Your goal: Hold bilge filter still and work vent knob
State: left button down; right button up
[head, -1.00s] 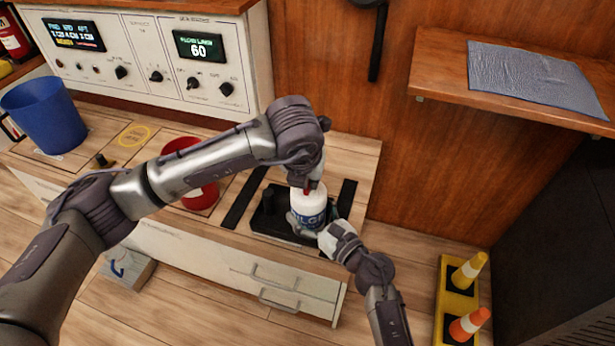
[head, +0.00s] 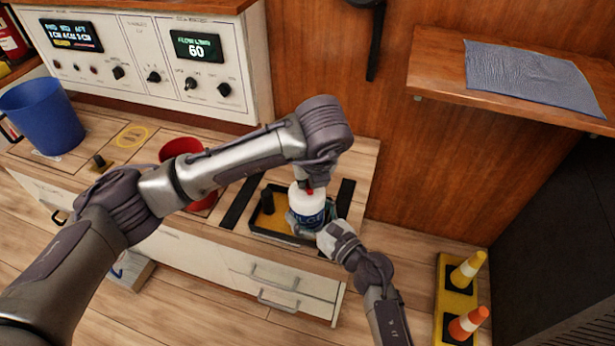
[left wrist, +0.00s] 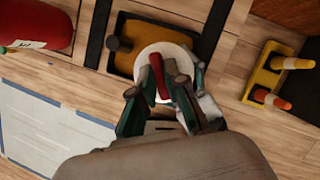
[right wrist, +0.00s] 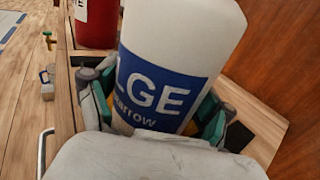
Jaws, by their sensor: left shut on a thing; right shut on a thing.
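The bilge filter (head: 308,206) is a white canister with a blue label. It stands upright in a dark-rimmed tray with an amber floor (head: 269,220). Its red vent knob (left wrist: 158,77) is a bar on the white top. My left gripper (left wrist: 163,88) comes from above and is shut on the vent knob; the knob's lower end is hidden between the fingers. My right gripper (head: 320,228) reaches in from the front and is shut around the filter body. In the right wrist view its fingers (right wrist: 155,105) lie on both sides of the label (right wrist: 160,92).
A white control panel (head: 130,60) is behind. A shelf with a grey cloth (head: 530,80) and floor cones (head: 468,270) are right.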

pick_arm(q)
jog(key=c, duration=1.2)
grip_release()
jog(key=v, duration=1.2)
pick_arm(e)
jog(key=o, duration=1.6)
jog(key=shift+d, duration=0.1)
